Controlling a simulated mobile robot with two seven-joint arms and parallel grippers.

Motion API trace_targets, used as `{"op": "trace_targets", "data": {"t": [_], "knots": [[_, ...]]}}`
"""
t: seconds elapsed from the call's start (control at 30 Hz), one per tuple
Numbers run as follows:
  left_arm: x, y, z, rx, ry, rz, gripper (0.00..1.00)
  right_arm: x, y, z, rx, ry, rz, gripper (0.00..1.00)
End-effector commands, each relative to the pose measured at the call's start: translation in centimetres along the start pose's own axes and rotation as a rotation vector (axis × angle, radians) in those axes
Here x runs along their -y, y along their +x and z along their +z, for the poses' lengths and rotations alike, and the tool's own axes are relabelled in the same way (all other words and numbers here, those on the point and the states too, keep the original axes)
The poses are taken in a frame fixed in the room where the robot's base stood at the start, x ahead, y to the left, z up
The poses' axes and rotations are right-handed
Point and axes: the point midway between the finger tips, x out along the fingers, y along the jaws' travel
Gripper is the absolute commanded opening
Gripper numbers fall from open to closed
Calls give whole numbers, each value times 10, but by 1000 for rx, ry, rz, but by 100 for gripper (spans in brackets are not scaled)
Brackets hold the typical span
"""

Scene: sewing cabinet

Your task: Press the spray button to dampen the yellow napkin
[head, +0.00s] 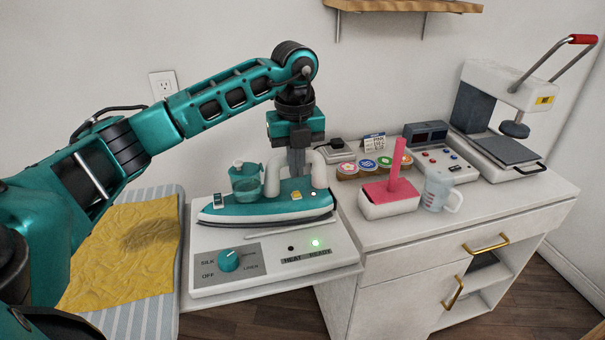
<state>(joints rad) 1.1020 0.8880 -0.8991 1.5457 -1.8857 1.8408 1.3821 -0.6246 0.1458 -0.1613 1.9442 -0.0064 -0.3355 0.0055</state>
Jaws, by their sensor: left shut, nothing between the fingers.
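A teal iron (245,212) with a white handle and a clear teal water tank (246,182) rests on a white base unit with a dial. A small yellow button (296,195) and a white one (313,193) are on its top; I cannot tell which one is the spray button. My left gripper (297,174) is shut and empty, pointing down at the handle, just above the yellow button. I cannot tell if it touches. The yellow napkin (115,262) lies wrinkled on a striped board, with a darker patch on its right part. My right gripper is out of view.
The base unit (210,285) has a lit green light on its front. To the right, a pink-topped white box (375,206), a measuring cup (438,193), several round tins and a heat press (497,105) stand on the white cabinet. My left arm passes over the striped board (140,322).

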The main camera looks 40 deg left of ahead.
Motion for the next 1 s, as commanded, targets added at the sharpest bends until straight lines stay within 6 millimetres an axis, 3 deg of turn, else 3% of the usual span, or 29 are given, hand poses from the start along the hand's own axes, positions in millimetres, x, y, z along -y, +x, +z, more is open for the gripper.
{"op": "trace_targets", "data": {"t": [0.2, 0.4, 1.0], "knots": [[3, -53, 0, 6, 1, -11, 0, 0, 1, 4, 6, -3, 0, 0], [2, -81, 1, 5, 1, -8, 0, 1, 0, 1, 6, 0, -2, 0], [2, -88, 0, 4, 1, -8, 0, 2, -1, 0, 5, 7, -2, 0]]}}
